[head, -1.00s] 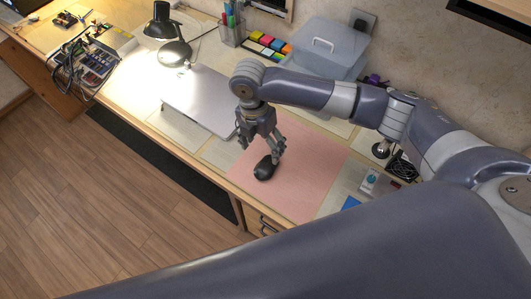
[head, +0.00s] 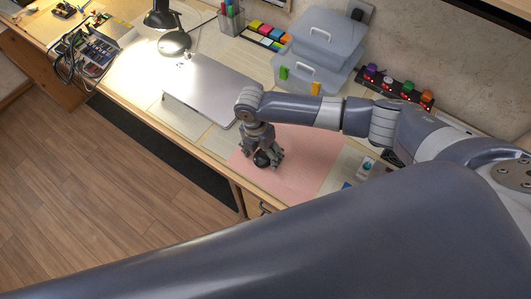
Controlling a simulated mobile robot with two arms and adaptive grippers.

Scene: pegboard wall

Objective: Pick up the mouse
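The dark, rounded mouse (head: 262,159) is on the pink mat (head: 305,160), near the mat's left part. My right gripper (head: 262,157) points down at it from above. Its fingers are spread, one to each side of the mouse, and partly hide it. I cannot tell whether the fingertips touch it. My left gripper is not in view.
A closed silver laptop (head: 210,95) lies just left of my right gripper. A lamp (head: 174,42) is at the back left. The mat's right side is clear.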

